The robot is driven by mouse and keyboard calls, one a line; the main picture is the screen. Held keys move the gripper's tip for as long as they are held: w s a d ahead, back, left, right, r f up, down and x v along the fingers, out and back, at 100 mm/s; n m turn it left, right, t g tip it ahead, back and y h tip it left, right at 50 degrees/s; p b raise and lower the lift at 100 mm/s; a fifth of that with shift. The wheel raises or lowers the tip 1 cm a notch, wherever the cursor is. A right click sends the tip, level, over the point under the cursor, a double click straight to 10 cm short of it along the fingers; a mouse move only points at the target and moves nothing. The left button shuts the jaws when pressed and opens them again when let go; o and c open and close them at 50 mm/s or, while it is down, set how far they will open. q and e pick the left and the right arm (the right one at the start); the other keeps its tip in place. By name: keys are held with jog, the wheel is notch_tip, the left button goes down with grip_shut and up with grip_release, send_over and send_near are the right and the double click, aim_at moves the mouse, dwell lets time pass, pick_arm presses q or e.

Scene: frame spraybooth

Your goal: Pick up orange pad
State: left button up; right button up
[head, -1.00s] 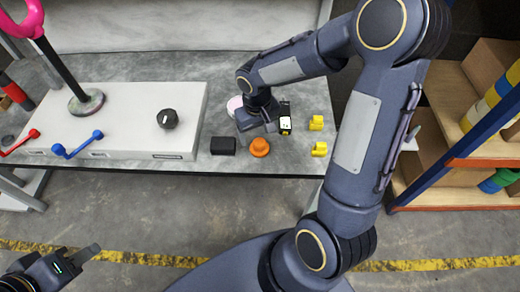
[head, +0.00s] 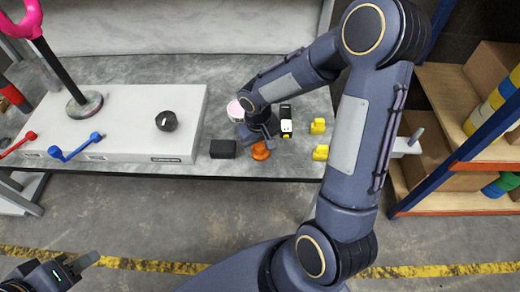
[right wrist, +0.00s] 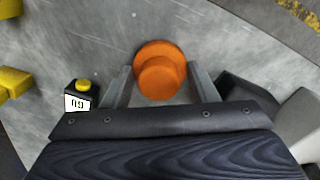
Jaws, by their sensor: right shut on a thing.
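The orange pad (head: 261,152) is a round piece with a knob on top, near the front edge of the grey table. In the right wrist view the orange pad (right wrist: 160,72) sits between the two fingers of my right gripper (right wrist: 158,86), which is shut on it. In the head view my right gripper (head: 259,143) comes down over the pad and hides part of it. The pad appears to be at the table surface. My left gripper (head: 88,261) is at the lower left, away from the table; its finger gap is not clear.
A black block (head: 222,149) lies left of the pad. A black bottle with a white label (head: 286,122) and two yellow pieces (head: 318,126) (head: 320,152) stand to the right. A white panel box (head: 110,125) with a dark knob fills the left. Shelves (head: 465,150) stand far right.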

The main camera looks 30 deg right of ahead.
aim_at(260, 145)
jog(key=shift+c, duration=0.2)
jog(key=shift+r, duration=0.55)
notch_tip(260, 145, up, 3)
jog(key=shift+f+p, duration=0.2)
jog(key=shift+p, duration=0.45)
jog(key=w+a+r+p, duration=0.2)
jog(key=a+r, duration=0.7)
jog(key=a, duration=0.5)
jog(key=shift+w+r+p, duration=0.15)
jog(key=shift+r+p, duration=0.05)
jog(key=shift+p, duration=0.2)
